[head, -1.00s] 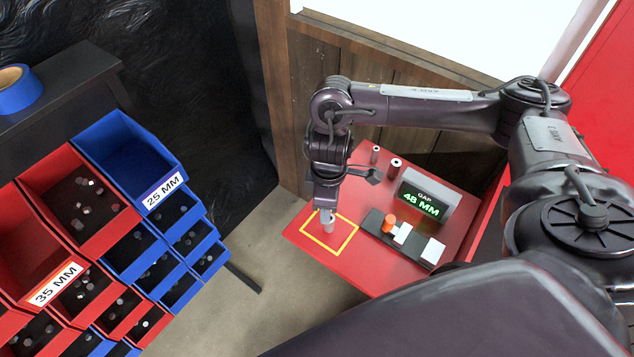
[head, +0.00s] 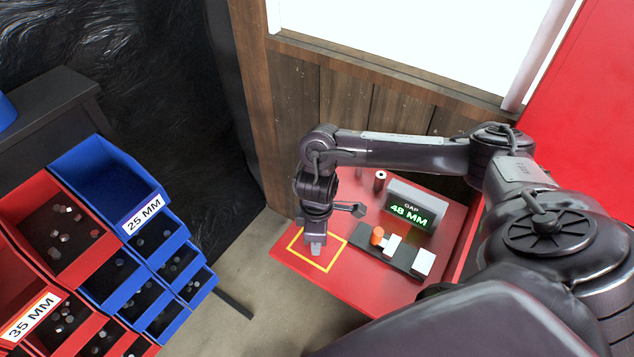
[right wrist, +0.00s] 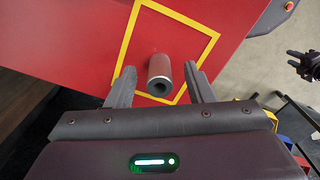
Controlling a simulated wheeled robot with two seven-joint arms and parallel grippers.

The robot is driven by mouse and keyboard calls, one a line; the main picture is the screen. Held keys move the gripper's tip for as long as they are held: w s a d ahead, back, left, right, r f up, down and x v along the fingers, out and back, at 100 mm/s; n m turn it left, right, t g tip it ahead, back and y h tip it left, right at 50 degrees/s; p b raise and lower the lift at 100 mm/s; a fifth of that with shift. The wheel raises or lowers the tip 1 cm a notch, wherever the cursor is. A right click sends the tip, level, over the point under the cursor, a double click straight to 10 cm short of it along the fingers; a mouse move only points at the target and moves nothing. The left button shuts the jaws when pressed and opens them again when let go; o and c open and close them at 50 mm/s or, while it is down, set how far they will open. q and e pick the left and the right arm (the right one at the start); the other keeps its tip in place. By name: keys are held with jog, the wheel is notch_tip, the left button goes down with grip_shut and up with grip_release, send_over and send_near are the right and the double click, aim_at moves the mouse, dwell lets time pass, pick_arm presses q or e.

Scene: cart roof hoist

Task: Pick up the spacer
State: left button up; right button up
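The spacer (right wrist: 160,72), a short grey hollow cylinder, stands inside the yellow square outline (right wrist: 210,35) on the red table, as the right wrist view shows. My right gripper (right wrist: 159,85) is open, with one finger on each side of the spacer and a visible gap at both sides. In the head view my right gripper (head: 315,246) points down over the yellow square and largely hides the spacer. A dark claw-like part, apparently my left gripper (right wrist: 306,66), shows at the right edge of the wrist view; its fingers are too small to judge.
On the red table (head: 345,288), a display (head: 408,208) reads "GAP 48 MM". Before it lies a black strip with an orange cylinder (head: 377,236) and white blocks. A dark cylinder (head: 380,181) stands behind. Blue bins (head: 108,172) and red bins (head: 60,225) fill the left.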

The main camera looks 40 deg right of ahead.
jog(key=c, duration=1)
grip_shut()
jog(key=shift+r, duration=0.2)
